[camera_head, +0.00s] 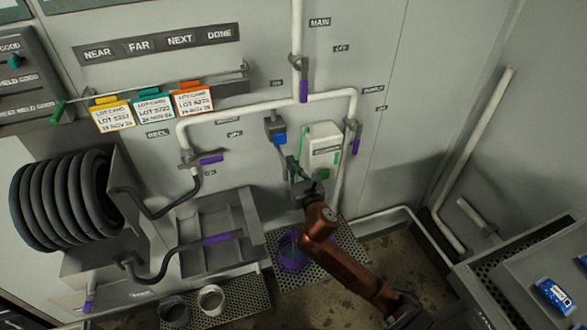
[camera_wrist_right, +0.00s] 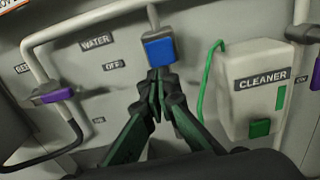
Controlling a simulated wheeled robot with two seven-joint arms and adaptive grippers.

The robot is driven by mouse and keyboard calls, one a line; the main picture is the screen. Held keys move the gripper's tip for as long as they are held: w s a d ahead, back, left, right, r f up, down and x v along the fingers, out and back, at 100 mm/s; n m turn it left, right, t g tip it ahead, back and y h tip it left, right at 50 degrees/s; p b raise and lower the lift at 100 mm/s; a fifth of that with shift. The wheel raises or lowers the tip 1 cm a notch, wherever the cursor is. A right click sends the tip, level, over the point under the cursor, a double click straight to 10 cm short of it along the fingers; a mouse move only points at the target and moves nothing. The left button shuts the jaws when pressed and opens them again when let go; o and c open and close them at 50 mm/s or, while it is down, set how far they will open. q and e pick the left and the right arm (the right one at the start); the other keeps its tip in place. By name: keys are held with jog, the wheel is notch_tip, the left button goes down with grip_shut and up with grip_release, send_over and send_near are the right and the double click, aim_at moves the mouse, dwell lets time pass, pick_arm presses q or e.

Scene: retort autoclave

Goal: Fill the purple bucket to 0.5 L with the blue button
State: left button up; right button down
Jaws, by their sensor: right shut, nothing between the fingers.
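The blue button (camera_head: 279,139) sits on a dark box on the wall, below the white pipe. In the right wrist view the blue button (camera_wrist_right: 158,48) is just beyond my fingertips; whether they touch it I cannot tell. My right gripper (camera_head: 294,168) is shut and empty, with its fingertips (camera_wrist_right: 160,76) together just below the button. The purple bucket (camera_head: 291,257) stands on a perforated grate under my right arm, which hides part of it. Its fill level cannot be read. My left gripper is not in view.
A white cleaner box (camera_head: 322,145) with a green button and hose is just right of my gripper. Purple-handled valves (camera_head: 211,159) line the pipes. A grey sink (camera_head: 215,245) and two small pots (camera_head: 211,300) are at left. A metal tray (camera_head: 530,275) stands at right.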

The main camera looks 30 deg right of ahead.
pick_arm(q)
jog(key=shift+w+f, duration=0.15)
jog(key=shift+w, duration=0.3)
pick_arm(e)
jog(key=shift+v, duration=1.15)
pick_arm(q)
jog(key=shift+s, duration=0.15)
pick_arm(e)
jog(key=shift+s+r, duration=0.1)
